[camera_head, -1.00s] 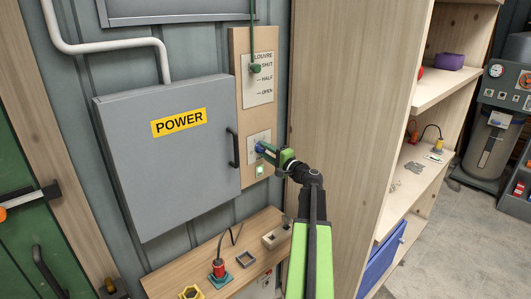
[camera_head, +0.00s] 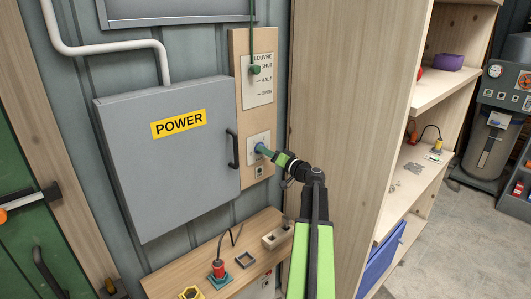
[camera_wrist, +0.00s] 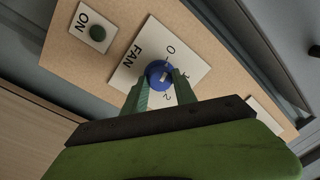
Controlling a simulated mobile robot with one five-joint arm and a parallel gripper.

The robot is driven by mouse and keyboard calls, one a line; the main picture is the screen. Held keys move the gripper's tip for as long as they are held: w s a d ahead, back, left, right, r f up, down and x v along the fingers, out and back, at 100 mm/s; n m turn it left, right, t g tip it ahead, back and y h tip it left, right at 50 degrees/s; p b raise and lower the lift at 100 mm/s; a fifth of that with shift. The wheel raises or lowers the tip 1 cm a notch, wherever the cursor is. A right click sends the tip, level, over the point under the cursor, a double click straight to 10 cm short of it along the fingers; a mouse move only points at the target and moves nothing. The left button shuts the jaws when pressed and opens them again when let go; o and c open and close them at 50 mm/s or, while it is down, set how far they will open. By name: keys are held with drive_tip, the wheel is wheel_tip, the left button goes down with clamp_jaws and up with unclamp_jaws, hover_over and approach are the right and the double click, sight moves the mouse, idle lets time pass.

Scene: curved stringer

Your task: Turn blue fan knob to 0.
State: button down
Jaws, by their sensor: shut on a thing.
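The blue fan knob (camera_wrist: 157,72) sits on a white plate marked FAN (camera_wrist: 133,60) with 0 and 2 readable around it. My gripper (camera_wrist: 160,86) has one finger on each side of the knob and is shut on it. A pale mark shows on the knob, but I cannot tell for sure which number it points to. In the head view my gripper (camera_head: 266,151) reaches the fan plate (camera_head: 257,139) from the right and hides most of the knob. A dark green round lamp (camera_wrist: 97,33) labelled ON is beside the plate and looks unlit.
A grey POWER box (camera_head: 170,160) with a black handle stands close left of the panel. A wooden shelf unit (camera_head: 345,120) is at the right, and a bench (camera_head: 210,260) with small parts is below.

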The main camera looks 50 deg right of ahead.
drive_tip(key=shift+n, duration=0.7)
drive_tip(key=c, duration=1)
unclamp_jaws()
drive_tip(key=s, duration=1.7)
drive_tip(key=shift+s+a+f+b, duration=0.15)
drive_tip(key=shift+s+f+b, duration=0.05)
drive_tip(key=shift+f+b, duration=0.2)
